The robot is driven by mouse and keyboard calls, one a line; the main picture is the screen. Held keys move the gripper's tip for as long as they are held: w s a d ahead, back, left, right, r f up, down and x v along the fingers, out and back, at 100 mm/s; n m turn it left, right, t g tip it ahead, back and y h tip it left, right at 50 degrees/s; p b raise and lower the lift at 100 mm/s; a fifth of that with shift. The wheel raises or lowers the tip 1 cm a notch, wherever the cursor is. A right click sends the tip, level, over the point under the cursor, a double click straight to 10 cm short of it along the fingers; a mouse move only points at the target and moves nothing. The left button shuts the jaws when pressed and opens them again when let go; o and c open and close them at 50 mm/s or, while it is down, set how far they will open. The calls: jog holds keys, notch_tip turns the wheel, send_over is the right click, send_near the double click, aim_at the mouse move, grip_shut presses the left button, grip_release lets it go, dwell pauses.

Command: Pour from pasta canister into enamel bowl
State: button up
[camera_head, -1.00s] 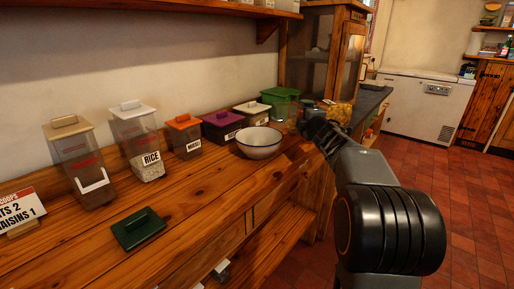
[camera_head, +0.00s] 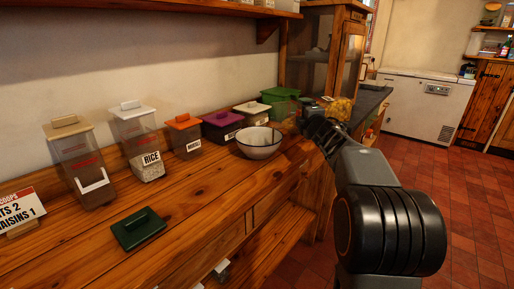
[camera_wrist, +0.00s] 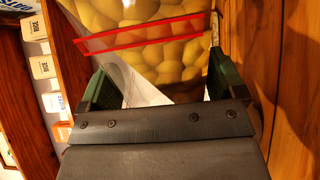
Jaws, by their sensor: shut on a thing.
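The pasta canister (camera_head: 340,108) is clear with yellow pasta in it, and shows past my arm at the right end of the counter in the head view. In the wrist view the canister (camera_wrist: 165,45), with red bands and a pale label, sits between my gripper's green-padded fingers (camera_wrist: 160,88). My gripper (camera_head: 318,118) is shut on it; in the head view my wrist partly hides it, so its exact tilt and mouth are unclear. The white enamel bowl (camera_head: 260,147) with a dark rim stands upright on the counter, left of my gripper. Its bottom inside is hard to see.
A row of lidded canisters, including rice (camera_head: 150,160), an orange-lidded one (camera_head: 184,135) and a purple one (camera_head: 222,124), lines the wall. A green box (camera_head: 280,100) stands behind the bowl. A dark green lid (camera_head: 138,228) lies on the front counter. A glazed cabinet (camera_head: 318,50) stands behind.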

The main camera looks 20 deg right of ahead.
jog(key=shift+a+r+n, duration=0.25)
jog(key=shift+r+n, duration=0.35)
dwell(0.9)
jog(key=shift+d+f+m, duration=0.2)
jog(key=shift+f+m, duration=0.25)
jog(key=shift+m, duration=0.05)
jog(key=shift+d+f+m, duration=0.2)
jog(key=shift+f+m, duration=0.25)
jog(key=shift+m, duration=0.05)
jog(key=shift+d+r+m+p, duration=0.25)
jog(key=shift+d+m+p, duration=0.1)
jog(key=shift+m+p, duration=0.8)
jog(key=shift+s+d+f+m+p, duration=0.15)
jog(key=shift+d+m+p, duration=0.2)
jog(key=shift+m+p, duration=0.6)
jog(key=shift+d+f+m+p, duration=0.15)
jog(key=shift+f+m+p, duration=0.15)
jog(key=shift+m, duration=0.1)
jog(key=shift+r, duration=0.1)
